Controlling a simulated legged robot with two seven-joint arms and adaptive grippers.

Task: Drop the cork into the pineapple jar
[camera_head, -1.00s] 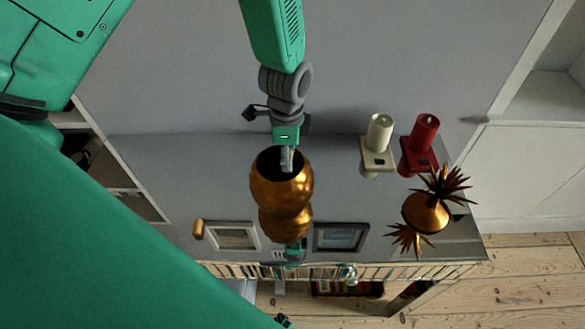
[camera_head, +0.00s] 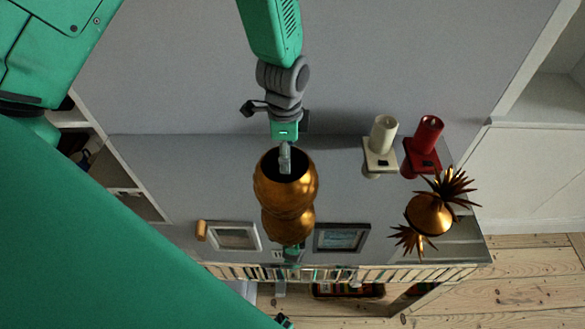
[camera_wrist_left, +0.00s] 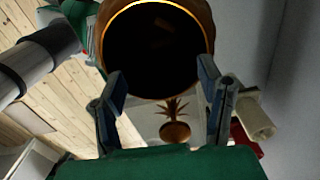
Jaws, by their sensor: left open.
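The gold pineapple jar (camera_head: 286,193) stands with its dark round mouth open. It also shows in the left wrist view (camera_wrist_left: 207,35), its mouth facing the camera. My left gripper (camera_head: 285,160) is at the jar's mouth in the head view; in the wrist view its two fingers (camera_wrist_left: 162,85) are spread apart with nothing between them. A faint brownish shape (camera_wrist_left: 162,44) shows inside the dark jar; I cannot tell whether it is the cork. A small tan cylinder (camera_head: 201,230) lies left of the picture frames. My right gripper is not in view.
A gold pineapple-shaped piece with spiky leaves (camera_head: 428,213) stands to the right. Two picture frames (camera_head: 232,236) (camera_head: 342,238) are near the jar. The grey surface mirrors several things.

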